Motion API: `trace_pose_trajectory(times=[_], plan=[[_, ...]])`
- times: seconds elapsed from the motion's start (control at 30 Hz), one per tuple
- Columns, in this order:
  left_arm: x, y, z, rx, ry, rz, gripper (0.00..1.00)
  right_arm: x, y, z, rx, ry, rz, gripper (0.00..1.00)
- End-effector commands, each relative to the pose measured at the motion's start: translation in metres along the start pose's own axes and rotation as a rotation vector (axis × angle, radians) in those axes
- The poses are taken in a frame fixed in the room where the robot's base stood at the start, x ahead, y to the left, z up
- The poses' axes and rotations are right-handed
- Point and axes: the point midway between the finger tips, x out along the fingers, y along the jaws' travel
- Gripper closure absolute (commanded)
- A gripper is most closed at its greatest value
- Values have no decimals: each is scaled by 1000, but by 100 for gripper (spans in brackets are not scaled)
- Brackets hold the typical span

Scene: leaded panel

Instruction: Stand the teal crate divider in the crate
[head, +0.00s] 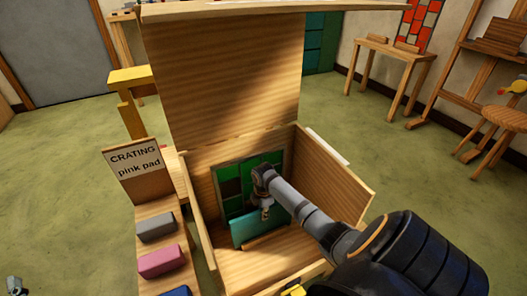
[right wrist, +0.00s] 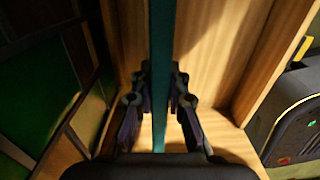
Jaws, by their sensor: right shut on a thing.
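The wooden crate (head: 335,190) stands open with its lid (head: 225,75) raised at the back. My right gripper (head: 265,211) reaches down inside it and is shut on the teal divider (head: 248,234). The divider is upright on edge, in front of the green leaded panel (head: 228,180) inside the crate. In the right wrist view the divider (right wrist: 162,45) runs edge-on between the two fingers (right wrist: 160,80), with the panel (right wrist: 40,80) apart to its left. Whether the divider's lower edge is seated is hidden. A small grey part at the lower left corner looks like my left gripper (head: 14,284); its jaws are unclear.
A side stand left of the crate carries a sign (head: 134,162) reading "CRATING pink pad", with a grey pad (head: 156,227), a pink pad (head: 161,260) and a blue pad (head: 176,291). The crate walls closely surround my right gripper. Open floor lies beyond, right.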

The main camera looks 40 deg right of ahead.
Motion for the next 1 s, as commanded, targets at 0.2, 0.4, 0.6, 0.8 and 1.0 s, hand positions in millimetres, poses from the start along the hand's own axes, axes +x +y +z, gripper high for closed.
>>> trace_pose_trajectory(times=[0.2, 0.4, 0.6, 0.8, 1.0], plan=[[0, 0, -1, 1, 3, 0, 60, -1, 1, 0, 0, 0, 2, 100], [0, 0, -1, 1, 3, 0, 60, 0, 1, 0, 0, 0, 2, 100], [0, 0, 1, 1, 2, 0, 60, 3, 1, 0, 0, 0, 2, 100], [-1, 0, 3, 0, 2, 0, 60, 7, 1, 0, -1, 0, 2, 100], [-1, 0, 3, 0, 2, 0, 60, 8, 1, 0, -1, 0, 2, 72]])
